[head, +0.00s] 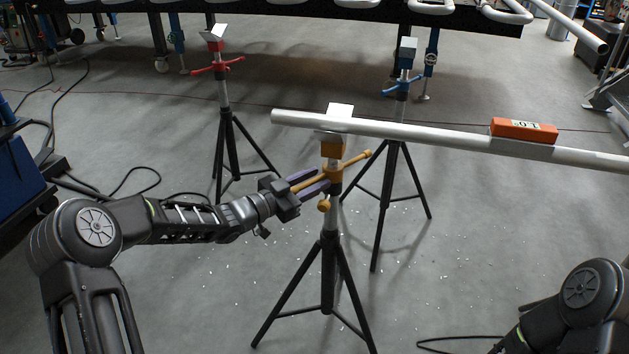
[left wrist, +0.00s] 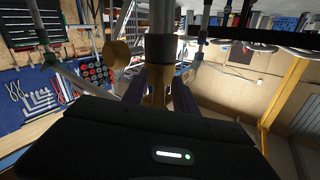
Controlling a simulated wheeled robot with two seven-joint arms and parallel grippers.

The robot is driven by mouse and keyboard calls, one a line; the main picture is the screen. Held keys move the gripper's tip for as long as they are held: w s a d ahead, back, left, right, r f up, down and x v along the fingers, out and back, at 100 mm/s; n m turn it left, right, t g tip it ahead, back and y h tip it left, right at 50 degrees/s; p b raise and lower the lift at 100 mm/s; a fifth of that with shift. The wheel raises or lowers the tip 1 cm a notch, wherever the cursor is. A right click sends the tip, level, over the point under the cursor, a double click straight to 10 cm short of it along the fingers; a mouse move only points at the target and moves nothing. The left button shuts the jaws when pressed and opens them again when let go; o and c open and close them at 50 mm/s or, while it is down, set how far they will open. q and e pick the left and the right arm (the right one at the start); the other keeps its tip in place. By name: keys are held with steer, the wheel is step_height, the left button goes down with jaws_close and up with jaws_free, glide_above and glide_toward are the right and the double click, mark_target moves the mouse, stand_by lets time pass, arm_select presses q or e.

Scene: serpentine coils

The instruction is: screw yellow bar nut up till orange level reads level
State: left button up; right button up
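The yellow bar nut (head: 334,178) sits on the front tripod's post below a V-shaped head. Its cross bar slopes, with knobs showing at the front and right. My left gripper (head: 312,184) has its purple fingers on either side of the bar's left arm and looks shut on it. The left wrist view shows the yellow bar (left wrist: 156,86) between the fingers. The orange level (head: 523,129) lies on the pale pipe (head: 430,134), its white label reading about 1.0°, upside down. The pipe slopes down to the right in the picture. My right gripper is not in view.
A red-handled stand (head: 218,67) stands behind left and a blue-handled stand (head: 403,83) behind the pipe. Tripod legs (head: 328,275) spread over the floor. Cables lie at left. A rack with pipes (head: 300,10) runs along the back.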

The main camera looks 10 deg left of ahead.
arm_select(q)
steer(key=shift+w+d, duration=0.1)
steer(key=shift+c, duration=0.4)
jaws_close()
stand_by(1.0)
